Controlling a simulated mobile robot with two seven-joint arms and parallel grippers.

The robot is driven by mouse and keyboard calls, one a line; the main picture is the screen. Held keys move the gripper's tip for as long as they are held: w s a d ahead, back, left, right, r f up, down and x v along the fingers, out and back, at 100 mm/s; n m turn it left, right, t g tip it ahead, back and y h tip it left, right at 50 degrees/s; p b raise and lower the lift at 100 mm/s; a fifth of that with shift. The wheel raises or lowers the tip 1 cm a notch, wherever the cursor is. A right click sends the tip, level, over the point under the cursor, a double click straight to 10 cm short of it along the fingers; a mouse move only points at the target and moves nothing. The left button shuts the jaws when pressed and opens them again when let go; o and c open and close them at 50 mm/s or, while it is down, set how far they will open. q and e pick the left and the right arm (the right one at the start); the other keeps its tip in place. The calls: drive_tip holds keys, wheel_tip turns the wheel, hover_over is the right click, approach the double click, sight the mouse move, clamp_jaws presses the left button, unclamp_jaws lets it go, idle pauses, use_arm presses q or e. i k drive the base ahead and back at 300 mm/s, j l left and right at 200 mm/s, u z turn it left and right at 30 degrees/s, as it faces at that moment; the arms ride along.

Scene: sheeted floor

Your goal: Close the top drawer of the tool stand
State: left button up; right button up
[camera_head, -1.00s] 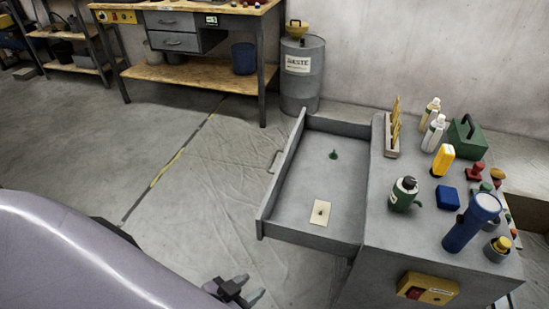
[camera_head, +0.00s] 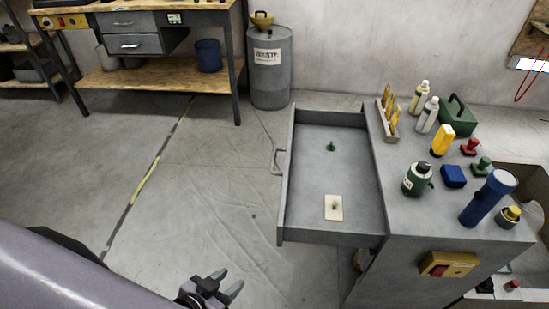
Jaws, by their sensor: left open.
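The tool stand (camera_head: 400,265) is a grey cabinet at the right. Its top drawer (camera_head: 310,187) is pulled far out to the left, with its handle (camera_head: 278,161) on the left face. A small green piece (camera_head: 331,146) and a cream plate (camera_head: 334,208) with a dark knob lie in the drawer. My left gripper (camera_head: 226,281) is open and empty at the bottom, left of and in front of the drawer's near corner, apart from it. My right gripper is not in view.
The stand's top holds several items, among them a blue flashlight (camera_head: 488,198), a green bottle (camera_head: 417,179) and a green toolbox (camera_head: 459,117). A grey barrel (camera_head: 269,75) and a workbench (camera_head: 160,78) stand behind. The floor left of the drawer is clear.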

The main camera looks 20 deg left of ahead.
sight(311, 170)
drive_tip(key=j, duration=0.6)
drive_tip(key=k+j+z, duration=0.1)
drive_tip(key=j, duration=0.5)
drive_tip(key=i+j+z, duration=0.15)
drive_tip(key=z, duration=0.15)
drive_tip(key=i+j+z, duration=0.3)
drive_tip(key=k+l, duration=0.05)
drive_tip(key=k, duration=0.05)
